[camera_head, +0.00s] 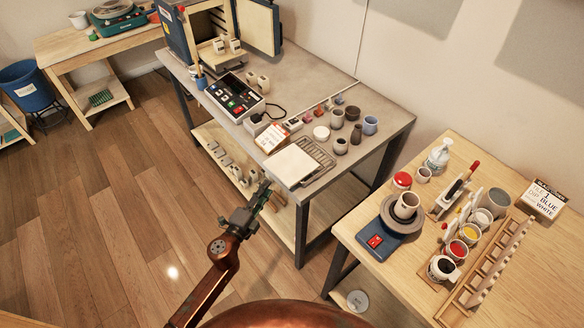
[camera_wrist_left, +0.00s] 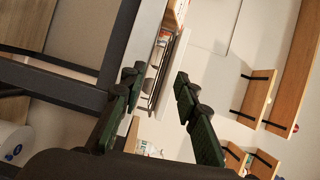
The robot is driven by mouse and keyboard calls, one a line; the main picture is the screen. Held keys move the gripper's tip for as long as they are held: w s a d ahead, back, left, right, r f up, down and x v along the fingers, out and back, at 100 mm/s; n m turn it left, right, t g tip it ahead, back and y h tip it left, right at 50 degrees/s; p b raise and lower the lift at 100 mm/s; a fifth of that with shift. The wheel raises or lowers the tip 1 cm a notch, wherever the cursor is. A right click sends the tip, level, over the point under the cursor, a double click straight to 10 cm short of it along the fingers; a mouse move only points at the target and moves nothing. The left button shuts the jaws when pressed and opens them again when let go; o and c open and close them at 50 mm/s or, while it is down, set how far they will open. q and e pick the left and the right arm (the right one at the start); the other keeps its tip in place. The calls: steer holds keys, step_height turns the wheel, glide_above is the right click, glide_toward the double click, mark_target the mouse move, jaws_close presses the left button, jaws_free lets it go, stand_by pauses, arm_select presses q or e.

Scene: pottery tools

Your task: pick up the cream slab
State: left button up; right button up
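The cream slab (camera_head: 292,165) lies flat near the front corner of the grey metal table (camera_head: 364,158), beside a dark wire rack (camera_head: 318,152). My left gripper (camera_head: 266,191) is just off the table's front edge, to the lower left of the slab and apart from it. In the left wrist view its two green-padded fingers (camera_wrist_left: 158,86) are spread, with nothing held between them. A pale strip shows between the fingers there; I cannot tell whether it is the slab's edge. My right gripper is not in view.
A white-and-orange card (camera_head: 270,138) lies behind the slab. A wooden table (camera_head: 455,292) with a small wheel (camera_head: 401,213) and paint pots is at the right.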

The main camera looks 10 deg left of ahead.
mark_target(277, 177)
arm_select(q)
steer(key=shift+w+d+r+m, duration=0.25)
steer(key=shift+d+r, duration=0.1)
steer(key=shift+r, duration=0.25)
steer(key=shift+w+d+r+m, duration=0.1)
steer(key=shift+d+r+m, duration=0.2)
steer(key=shift+r, duration=0.3)
steer(key=x, duration=0.7)
steer(key=shift+s+d, duration=0.1)
steer(key=shift+d, duration=0.15)
jaws_close()
steer(key=shift+f, duration=0.1)
